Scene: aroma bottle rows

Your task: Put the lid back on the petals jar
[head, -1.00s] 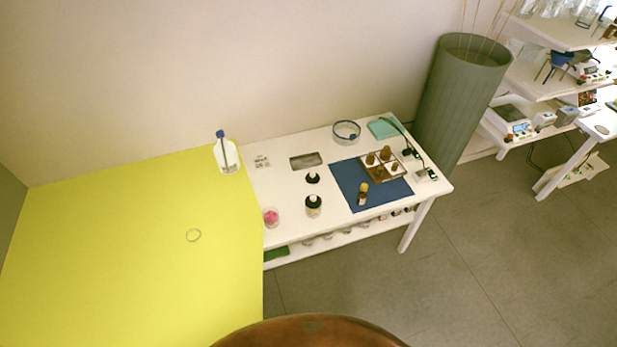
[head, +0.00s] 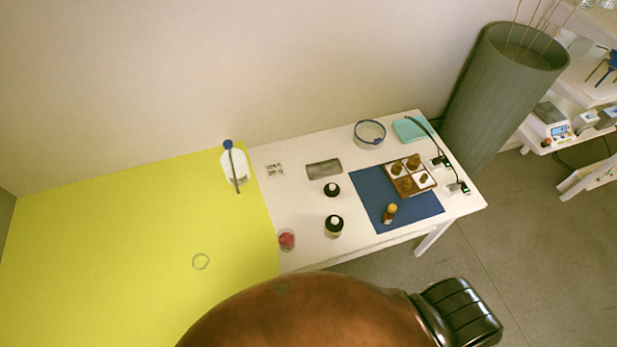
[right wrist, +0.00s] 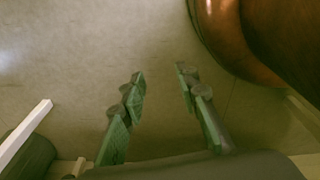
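The petals jar (head: 287,240), a small clear jar with pink-red contents, stands at the left front of the white table, beside the yellow surface; no lid is visible on it. A thin, clear round outline (head: 201,261) lies flat on the yellow surface to its left; it looks like a glass lid, but I cannot be sure. My right gripper (right wrist: 160,84) shows in the right wrist view with its two fingers apart and nothing between them, over bare floor. It is away from the jar. My left gripper is in neither current view.
A large copper rounded body (head: 310,312) with a black ribbed end fills the bottom of the head view. Dark bottles (head: 334,226) stand right of the jar. A white bottle (head: 235,166) stands behind. A blue mat (head: 370,205) and wooden tray (head: 434,182) lie farther right.

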